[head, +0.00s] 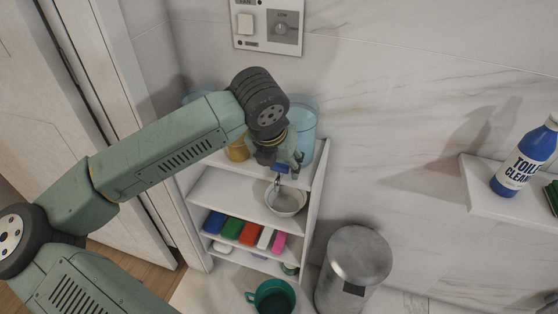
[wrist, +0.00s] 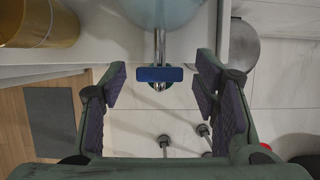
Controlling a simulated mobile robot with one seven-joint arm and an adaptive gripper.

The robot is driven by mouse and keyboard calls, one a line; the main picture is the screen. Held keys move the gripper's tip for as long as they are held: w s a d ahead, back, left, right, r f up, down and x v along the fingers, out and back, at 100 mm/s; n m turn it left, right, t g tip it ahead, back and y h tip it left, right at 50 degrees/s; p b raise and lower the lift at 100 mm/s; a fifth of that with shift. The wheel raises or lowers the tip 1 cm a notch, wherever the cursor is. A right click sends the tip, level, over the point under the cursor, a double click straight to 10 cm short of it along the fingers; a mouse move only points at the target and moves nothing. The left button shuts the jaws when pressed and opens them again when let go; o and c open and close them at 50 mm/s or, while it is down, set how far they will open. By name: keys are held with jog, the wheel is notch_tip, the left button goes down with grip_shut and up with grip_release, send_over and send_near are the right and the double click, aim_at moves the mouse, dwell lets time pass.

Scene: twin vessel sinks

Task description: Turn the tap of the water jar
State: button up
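The water jar (head: 305,119) is a pale blue clear vessel on the top of a white shelf unit, partly hidden behind my arm. Its base also shows at the top of the wrist view (wrist: 168,10). My gripper (wrist: 160,92) is open, with one finger on each side of the blue handle and a gap to both. In the head view my gripper (head: 286,158) is in front of the jar, at the tap.
A white bowl (head: 287,200) stands on the shelf below the tap. A yellow container (head: 237,149) is left of the jar. Coloured items (head: 232,226) lie on a lower shelf. A metal bin (head: 352,270) and a teal bucket (head: 271,297) stand on the floor.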

jog(key=c, duration=1)
jog(key=shift+f+b, duration=0.35)
jog(key=shift+b, duration=0.85)
jog(key=n+b, duration=0.1)
jog(key=b, duration=0.2)
jog(key=shift+f+y, duration=0.1)
jog(key=shift+y, duration=0.2)
jog(key=n+y+b, duration=0.1)
jog(key=n+b, duration=0.2)
jog(key=b, duration=0.2)
jog(key=shift+d+b, duration=0.1)
jog(key=shift+b, duration=0.3)
jog(key=shift+r+n+y+b, duration=0.3)
jog(key=shift+r+n+b, duration=0.1)
jog(key=shift+n+b, duration=0.35)
jog(key=o, duration=1.1)
